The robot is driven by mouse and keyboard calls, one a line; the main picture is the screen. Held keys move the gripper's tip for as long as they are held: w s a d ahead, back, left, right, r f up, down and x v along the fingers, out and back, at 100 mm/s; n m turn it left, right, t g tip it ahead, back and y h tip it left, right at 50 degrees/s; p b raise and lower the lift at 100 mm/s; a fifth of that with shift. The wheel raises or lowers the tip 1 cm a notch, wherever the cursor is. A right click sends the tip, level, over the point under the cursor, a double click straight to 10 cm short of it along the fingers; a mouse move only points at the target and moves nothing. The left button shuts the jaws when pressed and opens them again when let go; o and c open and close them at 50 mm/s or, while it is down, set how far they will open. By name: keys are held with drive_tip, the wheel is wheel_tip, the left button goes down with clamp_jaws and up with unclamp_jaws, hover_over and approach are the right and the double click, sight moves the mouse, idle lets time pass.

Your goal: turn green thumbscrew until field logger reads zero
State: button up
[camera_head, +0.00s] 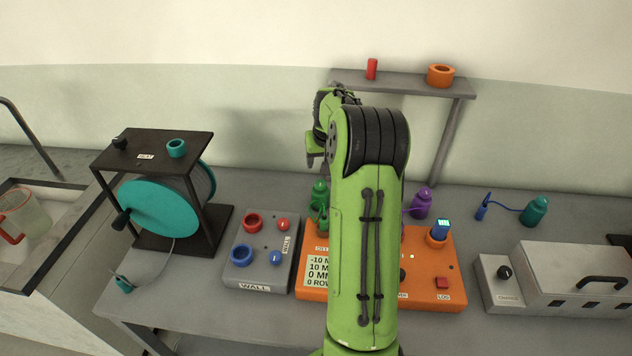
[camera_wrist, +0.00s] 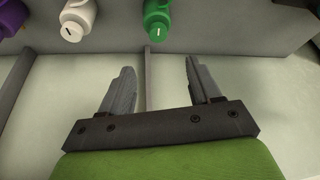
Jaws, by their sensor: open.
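An orange box (camera_head: 430,289) sits at the middle of the bench, partly behind my arm. Its left panel (camera_head: 319,271) shows lines of text such as "0 MM", partly covered by my arm. A small blue device with a lit cyan screen (camera_head: 443,224) stands in an orange ring on the box; its reading is too small to tell. I cannot tell which of these is the field logger.
A grey WALL box (camera_head: 258,268) with coloured rings and knobs stands left of the orange box. A teal reel in a black frame (camera_head: 205,215) is farther left. A grey lidded box (camera_head: 575,275) stands right. A shelf (camera_head: 405,84) rises behind. Bottles stand along the back.

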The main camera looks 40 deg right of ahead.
sight(320, 182)
drive_tip(key=x, duration=1.3)
drive_tip(key=shift+d+f+b, duration=0.15)
drive_tip(key=shift+f+b, duration=0.05)
drive_tip(key=shift+b, duration=0.1)
drive_tip(key=c, duration=1.1)
drive_tip(key=shift+o, duration=0.2)
drive_tip(key=shift+s+n, duration=0.1)
drive_tip(key=shift+n, duration=0.2)
drive_tip(key=n+y, duration=0.1)
drive_tip(key=n, duration=0.1)
drive_tip(key=shift+n+t, duration=0.3)
drive_tip(key=shift+d+n+y, duration=0.15)
drive_tip(key=shift+n+y, duration=0.85)
drive_tip(key=shift+n, duration=1.2)
drive_tip(key=shift+r, duration=0.1)
drive_tip(key=o, duration=1.1)
drive_tip(key=shift+c, duration=0.2)
